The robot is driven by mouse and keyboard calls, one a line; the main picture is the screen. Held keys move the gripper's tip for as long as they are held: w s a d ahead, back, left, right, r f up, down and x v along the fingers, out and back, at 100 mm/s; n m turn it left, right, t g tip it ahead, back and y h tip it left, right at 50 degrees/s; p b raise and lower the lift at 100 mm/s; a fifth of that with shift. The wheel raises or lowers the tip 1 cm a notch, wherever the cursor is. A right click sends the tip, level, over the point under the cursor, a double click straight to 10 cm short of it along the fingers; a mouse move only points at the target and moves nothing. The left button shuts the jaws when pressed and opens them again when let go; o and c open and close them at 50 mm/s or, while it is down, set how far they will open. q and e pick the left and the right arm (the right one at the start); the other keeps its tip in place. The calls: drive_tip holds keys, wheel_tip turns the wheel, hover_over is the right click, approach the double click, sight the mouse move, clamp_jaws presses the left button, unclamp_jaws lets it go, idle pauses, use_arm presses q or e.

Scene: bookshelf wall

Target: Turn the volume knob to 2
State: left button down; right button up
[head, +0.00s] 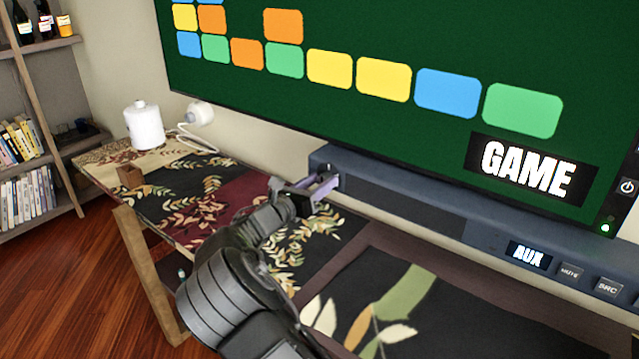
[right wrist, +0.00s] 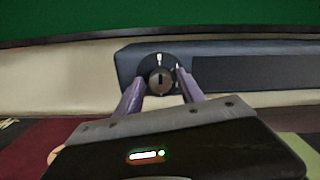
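The volume knob (right wrist: 160,81) is a small round grey-brown knob on a dark round dial at the left end of the soundbar (head: 375,196). A dark, roughly upright line marks its face, and a white mark shows above it; the dial's numbers are too small to read. My right gripper (head: 325,184) reaches the soundbar's left end, and in the head view it hides the knob. In the right wrist view my right gripper (right wrist: 161,76) has its two purple fingers apart, one on each side of the knob, with a narrow gap seeming to show. My left gripper is out of view.
A large screen (head: 380,75) hangs just above the soundbar and reads GAME. The soundbar's AUX display (head: 527,256) and buttons are to the right. A bookshelf (head: 45,130) is far left.

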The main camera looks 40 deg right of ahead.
clamp_jaws()
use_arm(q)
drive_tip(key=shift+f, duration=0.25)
use_arm(e)
drive_tip(key=shift+m, duration=0.5)
use_arm(q)
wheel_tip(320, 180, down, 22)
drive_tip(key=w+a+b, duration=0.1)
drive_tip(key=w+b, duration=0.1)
drive_tip(key=b, duration=2)
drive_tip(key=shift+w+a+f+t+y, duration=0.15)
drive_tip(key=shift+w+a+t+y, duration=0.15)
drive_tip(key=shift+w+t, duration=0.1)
use_arm(e)
drive_tip(key=shift+s+f+m, duration=0.1)
drive_tip(key=shift+m, duration=5.5)
drive_tip(key=shift+f+m, duration=0.1)
drive_tip(key=shift+m, duration=5.5)
drive_tip(key=shift+o, duration=0.9)
unclamp_jaws()
